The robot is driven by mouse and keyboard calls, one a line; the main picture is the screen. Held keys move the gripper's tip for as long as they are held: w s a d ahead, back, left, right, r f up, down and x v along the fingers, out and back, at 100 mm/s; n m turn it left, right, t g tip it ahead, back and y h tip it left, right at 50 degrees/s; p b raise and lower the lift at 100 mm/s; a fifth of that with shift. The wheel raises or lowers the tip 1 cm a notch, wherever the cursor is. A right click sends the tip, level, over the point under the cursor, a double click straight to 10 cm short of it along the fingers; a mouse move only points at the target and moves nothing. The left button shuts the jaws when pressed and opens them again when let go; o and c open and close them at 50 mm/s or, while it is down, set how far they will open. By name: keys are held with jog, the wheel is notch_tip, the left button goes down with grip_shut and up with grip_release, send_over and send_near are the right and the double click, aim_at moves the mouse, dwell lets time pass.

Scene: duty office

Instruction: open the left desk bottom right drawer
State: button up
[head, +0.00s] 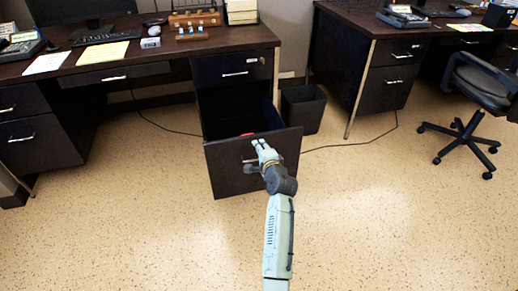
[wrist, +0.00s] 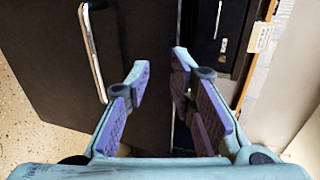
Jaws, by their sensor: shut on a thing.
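The left desk (head: 150,52) has a bottom right drawer (head: 228,172) that stands pulled well out, its inside showing. Its silver handle (wrist: 93,50) is on the front panel, left of my fingers in the wrist view. My gripper (head: 259,145) is at the top edge of the drawer front in the head view. In the wrist view my gripper (wrist: 160,60) has one finger over the outer face of the dark front panel (wrist: 145,30) and the other past its edge. It is shut on that panel, apart from the handle. The exact contact is partly hidden.
The drawer above (head: 233,70) is closed. A small red item (head: 247,134) shows inside the open drawer. A black bin (head: 303,108) stands right of the drawer. A second desk (head: 385,75) and an office chair (head: 470,95) are farther right. The floor in front is clear.

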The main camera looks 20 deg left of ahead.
jog(key=s+d+p, duration=0.4)
jog(key=s+d, duration=0.1)
jog(key=s, duration=0.2)
jog(key=shift+s+d+r, duration=0.2)
jog(key=shift+s+r, duration=0.1)
jog(key=shift+s, duration=0.1)
dwell(0.4)
jog(key=shift+p, duration=0.35)
dwell(0.3)
